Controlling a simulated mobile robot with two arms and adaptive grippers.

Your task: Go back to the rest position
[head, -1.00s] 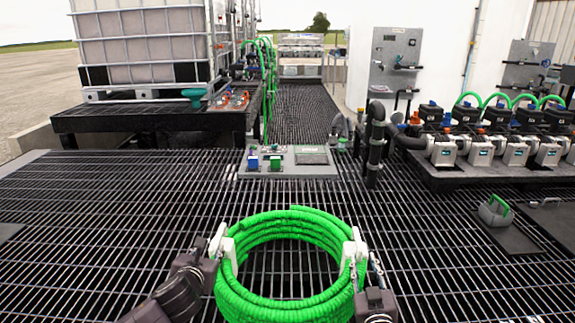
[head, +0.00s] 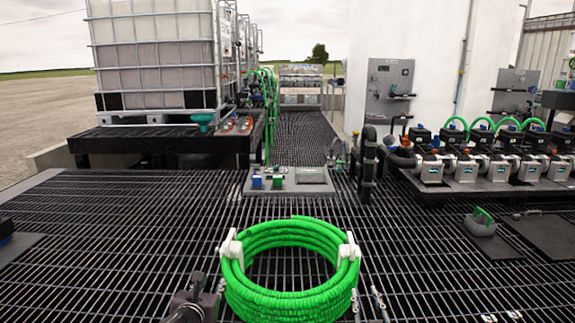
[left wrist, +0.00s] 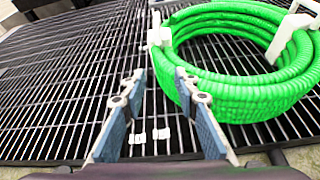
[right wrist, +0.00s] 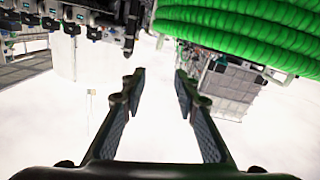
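The green hose coil (head: 290,298) is in the lower middle of the head view, over the dark grating, with a white clip on its left (head: 231,248) and another on its right (head: 348,249). My left gripper (head: 209,286) is just left of the coil, apart from it. In the left wrist view its fingers (left wrist: 159,84) are spread and empty, with the coil (left wrist: 235,100) beyond to the right. My right gripper (head: 367,301) is right of the coil, apart from it. In the right wrist view its fingers (right wrist: 159,78) are open and empty, with the coil (right wrist: 240,35) at the upper right.
A caged tank (head: 155,50) stands on a black platform at the back left. A small panel with blue and green parts (head: 290,181) lies behind the coil. Several pumps (head: 465,168) line the right. A grey holder (head: 480,222) sits nearer right. Grating around the coil is mostly clear.

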